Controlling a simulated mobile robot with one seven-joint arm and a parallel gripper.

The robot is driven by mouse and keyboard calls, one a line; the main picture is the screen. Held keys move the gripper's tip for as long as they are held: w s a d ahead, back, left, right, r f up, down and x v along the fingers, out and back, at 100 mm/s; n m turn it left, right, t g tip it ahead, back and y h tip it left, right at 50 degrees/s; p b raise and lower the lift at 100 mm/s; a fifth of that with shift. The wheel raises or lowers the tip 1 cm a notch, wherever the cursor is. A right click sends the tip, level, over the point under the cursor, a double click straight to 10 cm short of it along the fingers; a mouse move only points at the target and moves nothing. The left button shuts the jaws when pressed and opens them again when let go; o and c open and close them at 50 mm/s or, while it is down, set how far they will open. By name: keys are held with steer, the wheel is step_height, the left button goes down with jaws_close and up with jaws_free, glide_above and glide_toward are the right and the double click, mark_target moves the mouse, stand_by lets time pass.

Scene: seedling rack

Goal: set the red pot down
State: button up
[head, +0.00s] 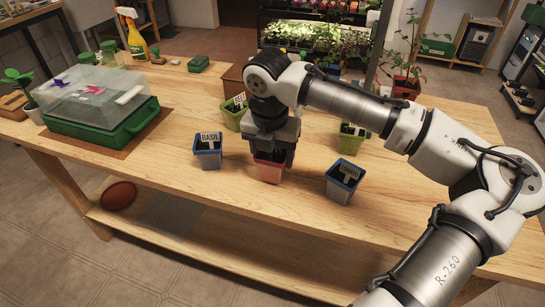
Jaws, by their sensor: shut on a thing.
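The red pot (270,171) is below my gripper (272,156), near the front middle of the wooden table (300,205). My gripper points down and is shut on the red pot at its upper part. The pot looks upright. Its base is close to the tabletop, but I cannot tell whether it touches. My gripper hides the pot's top and any label.
A blue pot labelled BASIL (207,159) stands left of the red pot, and another blue pot (342,182) stands right. Green pots stand behind on the left (233,119) and right (351,138). A green propagator tray (92,131) with a clear lid sits at the left.

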mark_target(271, 160)
steer(key=shift+f, duration=0.5)
steer(key=shift+f, duration=0.1)
steer(key=o, duration=1.1)
steer(key=shift+c, duration=0.2)
step_height(271, 160, up, 12)
steer(key=s, duration=0.1)
steer(key=shift+s+a, duration=0.2)
